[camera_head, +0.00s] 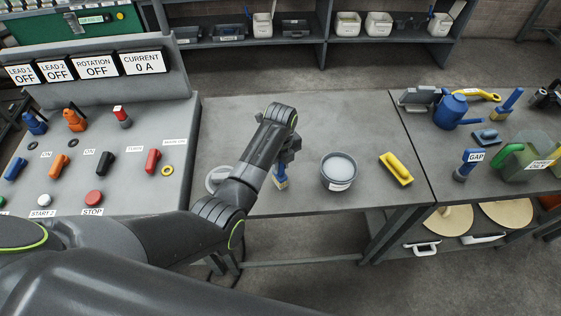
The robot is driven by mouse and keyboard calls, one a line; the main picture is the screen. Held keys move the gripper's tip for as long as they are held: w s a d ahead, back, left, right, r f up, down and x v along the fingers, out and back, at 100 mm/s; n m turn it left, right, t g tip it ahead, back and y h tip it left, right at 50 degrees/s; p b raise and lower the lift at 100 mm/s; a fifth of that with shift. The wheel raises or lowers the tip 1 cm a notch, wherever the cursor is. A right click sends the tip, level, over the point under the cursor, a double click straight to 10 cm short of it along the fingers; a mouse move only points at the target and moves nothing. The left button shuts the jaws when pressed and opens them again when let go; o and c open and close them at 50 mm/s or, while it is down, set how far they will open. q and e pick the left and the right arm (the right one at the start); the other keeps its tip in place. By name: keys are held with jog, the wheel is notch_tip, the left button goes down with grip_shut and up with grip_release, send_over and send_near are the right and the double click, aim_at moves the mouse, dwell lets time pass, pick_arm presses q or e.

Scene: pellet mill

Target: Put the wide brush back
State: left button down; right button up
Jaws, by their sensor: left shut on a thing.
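My left gripper (286,150) is over the middle table, partly hidden by its own arm. A similar blue and yellow brush (508,104) stands on the right table. My right gripper is not in view.
A grey pot with pale contents (339,171) stands right of the held brush, and a yellow block-like tool (396,168) lies further right. A pale round dish (216,177) is partly behind my arm. The control panel (120,150) is at left. The table's back is clear.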

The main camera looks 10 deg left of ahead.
pick_arm(q)
grip_release()
dwell(0.7)
dwell(0.3)
jog(key=shift+r+p, duration=0.8)
jog(key=shift+r, duration=3.7)
